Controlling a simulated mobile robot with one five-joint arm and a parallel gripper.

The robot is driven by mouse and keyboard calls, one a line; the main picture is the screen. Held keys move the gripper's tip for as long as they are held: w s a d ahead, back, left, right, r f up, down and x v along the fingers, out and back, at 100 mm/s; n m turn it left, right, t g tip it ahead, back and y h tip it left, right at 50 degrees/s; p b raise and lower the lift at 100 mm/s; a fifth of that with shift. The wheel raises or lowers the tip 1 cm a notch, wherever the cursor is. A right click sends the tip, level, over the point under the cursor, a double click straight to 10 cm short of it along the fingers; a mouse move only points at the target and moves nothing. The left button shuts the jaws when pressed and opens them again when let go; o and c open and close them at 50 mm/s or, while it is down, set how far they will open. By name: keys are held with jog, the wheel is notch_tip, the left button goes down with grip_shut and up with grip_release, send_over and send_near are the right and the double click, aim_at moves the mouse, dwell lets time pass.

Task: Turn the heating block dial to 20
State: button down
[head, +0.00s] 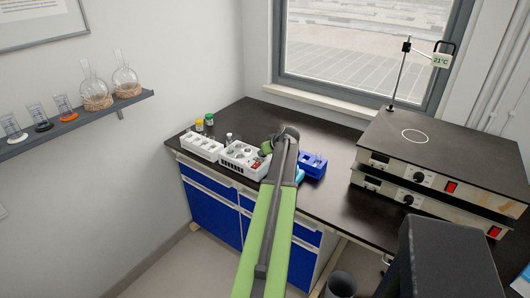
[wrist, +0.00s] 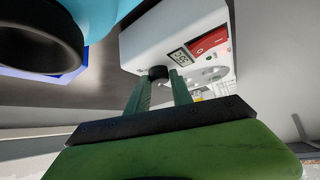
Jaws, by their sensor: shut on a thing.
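The heating block (wrist: 145,42) is a white box with a small display (wrist: 180,58) and a red switch (wrist: 208,43) on its front. The display digits are tilted and too small to read surely. Its black dial (wrist: 158,71) sits between the two green fingers of my gripper (wrist: 161,80), which is shut on it. In the head view the heating block (head: 236,158) stands near the front edge of the bench, and my arm hides the dial there.
A white rack (head: 203,147) stands left of the block and a blue rack (head: 313,169) right of it. Stacked hot plates (head: 440,150) with a 21°C sensor (head: 441,60) fill the right side. Bench (head: 335,145) behind the blue rack is clear.

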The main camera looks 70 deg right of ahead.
jog(key=shift+n, duration=0.3)
jog(key=c, duration=1.1)
grip_release()
jog(key=shift+c, duration=0.2)
jog(key=p+v, duration=1.2)
jog(key=v, duration=0.5)
jog(key=shift+s, duration=0.3)
jog(key=shift+w+d+r, duration=0.1)
jog(key=shift+d, duration=0.05)
